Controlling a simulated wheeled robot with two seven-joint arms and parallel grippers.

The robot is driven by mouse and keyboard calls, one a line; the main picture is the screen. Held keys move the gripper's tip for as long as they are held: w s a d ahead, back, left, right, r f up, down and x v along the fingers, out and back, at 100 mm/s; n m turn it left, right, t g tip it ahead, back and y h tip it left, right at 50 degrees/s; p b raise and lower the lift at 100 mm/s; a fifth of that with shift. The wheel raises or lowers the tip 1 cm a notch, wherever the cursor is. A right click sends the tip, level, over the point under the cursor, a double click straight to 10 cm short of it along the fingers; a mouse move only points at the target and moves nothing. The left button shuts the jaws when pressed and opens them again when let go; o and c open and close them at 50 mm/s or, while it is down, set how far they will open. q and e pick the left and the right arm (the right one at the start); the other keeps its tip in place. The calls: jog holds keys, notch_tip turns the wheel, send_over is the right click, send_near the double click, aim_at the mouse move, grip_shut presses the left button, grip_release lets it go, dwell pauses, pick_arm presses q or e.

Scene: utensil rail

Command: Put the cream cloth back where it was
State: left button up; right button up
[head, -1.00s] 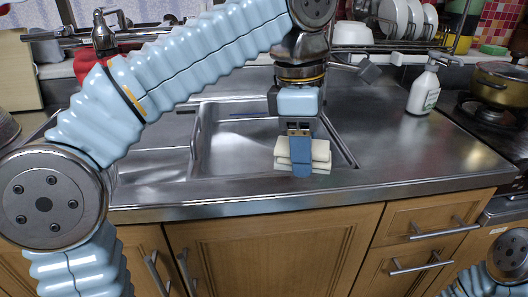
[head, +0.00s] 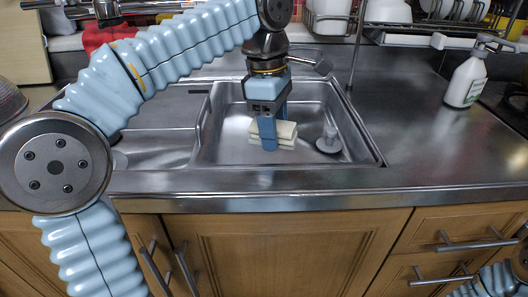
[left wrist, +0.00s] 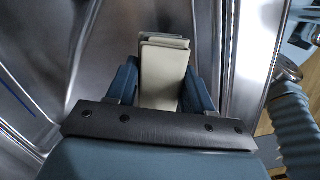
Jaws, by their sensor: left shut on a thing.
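The cream cloth (head: 286,133) is a folded, layered pad held over the sink basin. My left gripper (head: 272,136) points down and is shut on it, with blue fingers on both sides. In the left wrist view the cloth (left wrist: 161,78) stands out between the two fingers (left wrist: 158,88). The sink (head: 218,143) is a steel basin set in the counter. I cannot tell whether the cloth touches the basin floor. My right gripper is out of view; only part of the right arm shows at the lower right.
A grey drain piece (head: 329,143) stands in the basin right of the cloth. A white spray bottle (head: 466,82) stands on the right counter, with a dish rack behind. The counter right of the sink (head: 405,120) is clear.

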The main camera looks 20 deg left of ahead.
aim_at(266, 162)
pick_arm(q)
jog(key=shift+w+a+f, duration=0.15)
jog(key=shift+a+f, duration=0.3)
jog(key=shift+f, duration=0.15)
jog(key=shift+w+a+f, duration=0.15)
jog(key=shift+a+f, duration=0.3)
jog(key=shift+f, duration=0.15)
jog(key=shift+w+a+f+b, duration=0.1)
jog(key=shift+f+b, duration=0.1)
jog(key=shift+f, duration=0.45)
jog(key=shift+s+a+f+b, duration=0.1)
jog(key=shift+a+f+b, duration=0.1)
jog(key=shift+f, duration=0.4)
jog(key=shift+w+a+f+b, duration=0.1)
jog(key=shift+f+b, duration=0.1)
jog(key=shift+f, duration=0.45)
jog(key=shift+f, duration=0.15)
jog(key=o, duration=1)
jog(key=r+p, duration=0.1)
jog(key=r, duration=0.3)
jog(key=a+r+p, duration=0.1)
jog(key=r, duration=0.3)
jog(key=r+p, duration=0.1)
jog(key=r, duration=0.3)
jog(key=shift+a+r+p, duration=0.15)
jog(key=shift+p, duration=0.2)
